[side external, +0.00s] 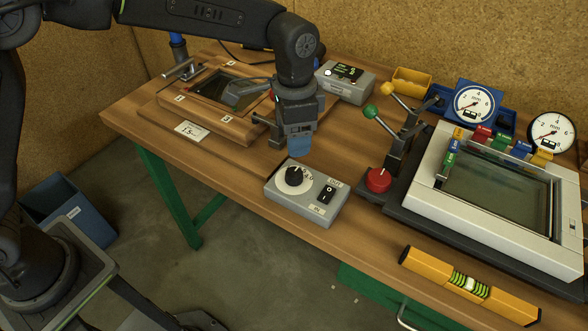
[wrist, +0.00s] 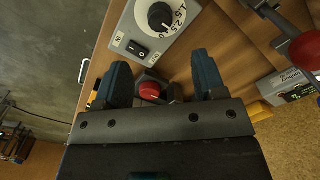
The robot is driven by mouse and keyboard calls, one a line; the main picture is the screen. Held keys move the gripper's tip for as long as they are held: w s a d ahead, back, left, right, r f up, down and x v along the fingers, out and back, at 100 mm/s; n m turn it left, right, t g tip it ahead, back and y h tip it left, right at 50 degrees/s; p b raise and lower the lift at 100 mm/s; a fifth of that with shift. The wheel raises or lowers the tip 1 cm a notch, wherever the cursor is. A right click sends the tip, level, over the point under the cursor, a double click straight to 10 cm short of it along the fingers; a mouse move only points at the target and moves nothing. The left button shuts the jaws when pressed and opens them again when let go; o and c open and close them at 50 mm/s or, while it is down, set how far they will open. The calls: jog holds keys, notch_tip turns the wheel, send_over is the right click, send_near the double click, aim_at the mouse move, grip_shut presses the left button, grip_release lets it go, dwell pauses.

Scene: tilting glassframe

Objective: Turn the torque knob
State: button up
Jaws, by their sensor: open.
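The torque knob (side external: 294,176) is a black knob on a white numbered dial, on top of a small grey box (side external: 308,212). A black rocker switch (side external: 327,194) sits beside it on the same box. My gripper (side external: 295,146) is open and points down above and behind the box, apart from the knob. In the wrist view my gripper (wrist: 163,72) has its two blue fingers spread with nothing held. The knob (wrist: 160,16) shows there at the top edge, beyond the fingertips, with the dial partly cut off.
A white glass frame (side external: 495,195) lies further right. A yellow spirit level (side external: 470,286) lies at the front edge. A wooden frame (side external: 215,100) is at left.

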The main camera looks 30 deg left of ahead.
aim_at(294, 172)
notch_tip(294, 172, down, 11)
jog(key=shift+r, duration=0.15)
jog(key=shift+c, duration=0.4)
jog(key=c, duration=0.8)
jog(key=shift+c, duration=0.2)
jog(key=shift+n, duration=0.4)
jog(key=n, duration=0.3)
jog(key=shift+n, duration=2.5)
